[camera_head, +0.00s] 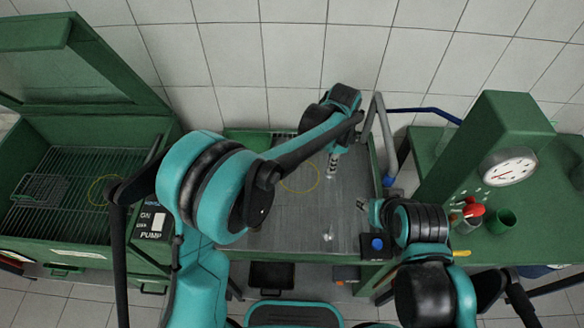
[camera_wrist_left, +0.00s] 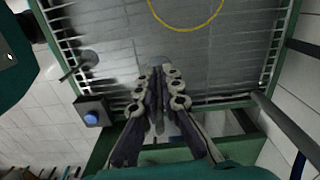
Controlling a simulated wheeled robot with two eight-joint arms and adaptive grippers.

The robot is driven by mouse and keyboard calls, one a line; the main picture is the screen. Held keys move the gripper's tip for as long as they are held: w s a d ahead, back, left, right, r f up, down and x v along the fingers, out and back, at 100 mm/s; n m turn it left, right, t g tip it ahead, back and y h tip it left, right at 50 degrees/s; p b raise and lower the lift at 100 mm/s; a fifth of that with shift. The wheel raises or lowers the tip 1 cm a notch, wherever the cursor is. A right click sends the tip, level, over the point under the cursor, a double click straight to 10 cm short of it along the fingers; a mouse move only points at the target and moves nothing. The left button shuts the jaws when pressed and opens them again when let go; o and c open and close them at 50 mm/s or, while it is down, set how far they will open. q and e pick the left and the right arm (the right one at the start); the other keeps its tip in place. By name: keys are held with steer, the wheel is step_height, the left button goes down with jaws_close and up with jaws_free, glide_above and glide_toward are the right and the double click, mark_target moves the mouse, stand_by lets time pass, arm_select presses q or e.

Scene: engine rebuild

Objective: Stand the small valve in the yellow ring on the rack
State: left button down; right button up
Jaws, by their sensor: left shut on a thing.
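My left gripper (camera_head: 332,168) hangs over the rack (camera_head: 270,222), just right of the yellow ring (camera_head: 300,177) in the head view. In the left wrist view its fingers (camera_wrist_left: 160,85) are drawn together on something thin and dark, which I take as the small valve; the fingers hide most of it. The yellow ring (camera_wrist_left: 187,12) lies beyond the fingertips in the wrist view, partly cut off at the top; nothing shows inside it. My right gripper (camera_head: 362,206) is at the rack's right edge, too small to read.
A box with a blue button (camera_head: 376,244) sits at the rack's near right corner. A green washer (camera_head: 60,190) with another yellow ring stands left. A green press with a gauge (camera_head: 510,166), a red item and a green cup (camera_head: 500,221) are right.

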arm_select(q)
steer(key=w+a+f, duration=0.2)
steer(key=a, duration=0.1)
steer(key=w+a+f+b, duration=0.1)
steer(key=w+a+f, duration=0.1)
steer(key=a, duration=0.1)
steer(key=w+a+f+b, duration=0.1)
steer(key=w+a+f, duration=0.1)
steer(key=a, duration=0.1)
steer(key=shift+a+f, duration=0.15)
steer(key=shift+f, duration=0.15)
steer(key=shift+a+f, duration=0.1)
steer(key=shift+f, duration=0.05)
steer(key=shift+f+b, duration=0.7)
steer(key=shift+f, duration=1.2)
steer(key=shift+f, duration=0.15)
steer(key=c, duration=1.7)
jaws_free()
